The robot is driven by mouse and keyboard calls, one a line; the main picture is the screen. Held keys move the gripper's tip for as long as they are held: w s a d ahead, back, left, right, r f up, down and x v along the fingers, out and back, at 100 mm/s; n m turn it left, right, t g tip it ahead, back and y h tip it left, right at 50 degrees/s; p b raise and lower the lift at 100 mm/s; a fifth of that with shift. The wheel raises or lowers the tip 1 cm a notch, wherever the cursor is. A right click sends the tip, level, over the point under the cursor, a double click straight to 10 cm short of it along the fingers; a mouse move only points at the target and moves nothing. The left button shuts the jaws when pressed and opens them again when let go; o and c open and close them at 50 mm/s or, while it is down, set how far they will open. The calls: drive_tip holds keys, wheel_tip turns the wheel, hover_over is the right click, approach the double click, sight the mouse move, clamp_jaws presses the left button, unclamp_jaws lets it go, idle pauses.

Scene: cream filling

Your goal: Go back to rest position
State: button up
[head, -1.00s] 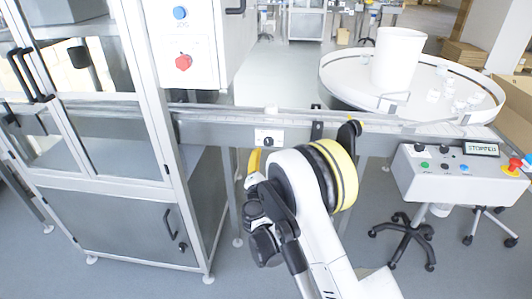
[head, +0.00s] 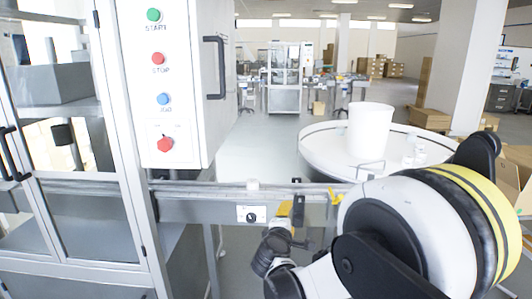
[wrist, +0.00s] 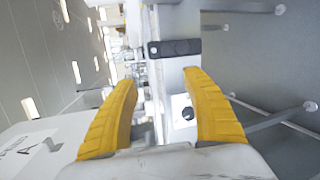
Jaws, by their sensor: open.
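My gripper (head: 284,211) is in the head view in front of the conveyor rail, at the end of my white arm with its yellow band. In the wrist view, its two yellow fingers (wrist: 160,80) are spread wide with nothing held between them. The conveyor (head: 185,211) runs across behind the gripper. I cannot tell whether the gripper touches the rail.
A machine cabinet with a control box (head: 167,105) stands at left. A round white table (head: 325,150) holds a white bin (head: 370,130) and small white pieces at right. Open floor (head: 262,145) lies behind the conveyor.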

drive_tip(key=s+d+r+m+g, duration=0.25)
drive_tip(key=s+d+m, duration=0.3)
drive_tip(key=s, duration=0.35)
drive_tip(key=s+d+r+m+g, duration=0.2)
drive_tip(key=s+d+r+m, duration=0.15)
drive_tip(key=s+d, duration=0.4)
drive_tip(key=s+f+m+g+y, duration=0.3)
drive_tip(key=s+m, duration=0.4)
drive_tip(key=s, duration=1.3)
drive_tip(key=shift+a+f+m+y, duration=0.3)
drive_tip(key=shift+a+f+m, duration=0.1)
drive_tip(key=shift+f, duration=0.2)
drive_tip(key=shift+s, duration=0.1)
